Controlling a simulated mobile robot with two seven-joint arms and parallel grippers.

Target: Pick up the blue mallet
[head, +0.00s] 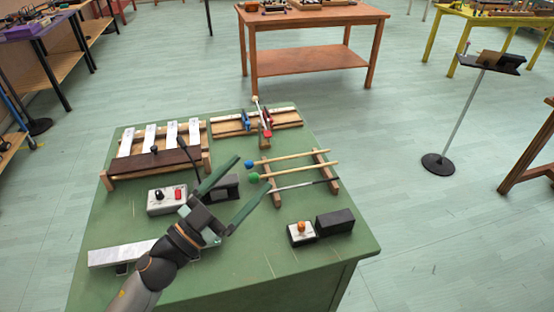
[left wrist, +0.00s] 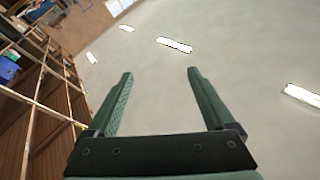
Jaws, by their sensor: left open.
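The blue mallet has a round blue head (head: 249,164) and a pale wooden stick (head: 300,155). It lies across a wooden rack (head: 319,158) on the green table, with its head at the left end. A green-headed mallet (head: 254,177) lies just in front of it on the same rack. My left gripper (head: 253,181) is open, its two green fingers spread above the table, left of and in front of the mallet heads. The left wrist view shows the open fingers (left wrist: 160,72) with nothing between them, facing the ceiling and shelves. My right gripper is not in view.
The green table (head: 270,240) also holds a metal-bar instrument (head: 155,160), a control box with knobs (head: 166,199), a small box with an orange knob (head: 301,233) and a black block (head: 335,221).

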